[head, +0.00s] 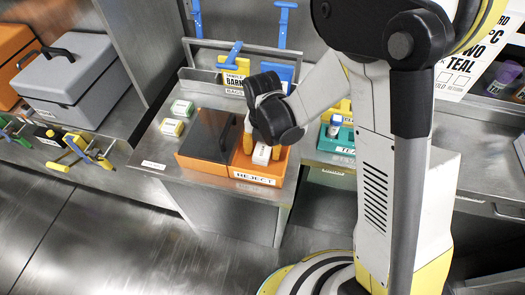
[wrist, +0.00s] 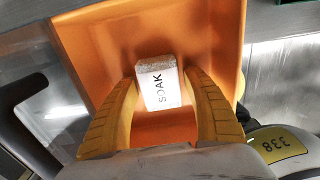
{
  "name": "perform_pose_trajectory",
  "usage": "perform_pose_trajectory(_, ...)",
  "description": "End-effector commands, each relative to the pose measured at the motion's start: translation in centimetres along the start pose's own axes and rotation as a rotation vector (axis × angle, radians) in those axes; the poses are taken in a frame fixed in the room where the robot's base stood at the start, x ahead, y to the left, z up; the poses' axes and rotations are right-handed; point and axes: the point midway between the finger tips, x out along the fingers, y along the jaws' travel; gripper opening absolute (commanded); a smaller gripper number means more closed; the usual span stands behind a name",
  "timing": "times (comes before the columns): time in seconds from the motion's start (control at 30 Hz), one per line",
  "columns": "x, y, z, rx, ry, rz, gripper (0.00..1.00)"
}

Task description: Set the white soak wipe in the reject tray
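The white soak wipe (wrist: 160,85), a small block lettered SOAK, is between the fingertips of my gripper (wrist: 160,80), which appear to press on its two sides. In the head view the wipe (head: 262,154) shows just below my gripper (head: 255,148), over the inside of the orange reject tray. The reject tray (head: 253,180) bears a REJECT label on its front; its orange inside and walls (wrist: 222,45) fill most of the wrist view behind the wipe. Whether the wipe touches the tray floor cannot be told.
A dark-lidded orange box (head: 208,135) adjoins the tray on the left. A teal tray (head: 337,138) stands to the right. A rack with blue-handled tools (head: 235,75) stands behind.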

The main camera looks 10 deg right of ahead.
Motion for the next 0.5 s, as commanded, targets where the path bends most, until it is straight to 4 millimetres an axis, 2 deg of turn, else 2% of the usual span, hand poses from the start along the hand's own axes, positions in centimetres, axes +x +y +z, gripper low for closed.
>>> perform_pose_trajectory(0.33,-0.3,0.0,0.0,0.0,0.0,0.0,0.63)
perform_pose_trajectory(0.43,-1.2,0.0,0.0,0.0,0.0,0.0,0.63)
perform_pose_trajectory(0.5,-2.6,0.0,0.0,0.0,0.0,0.0,0.63)
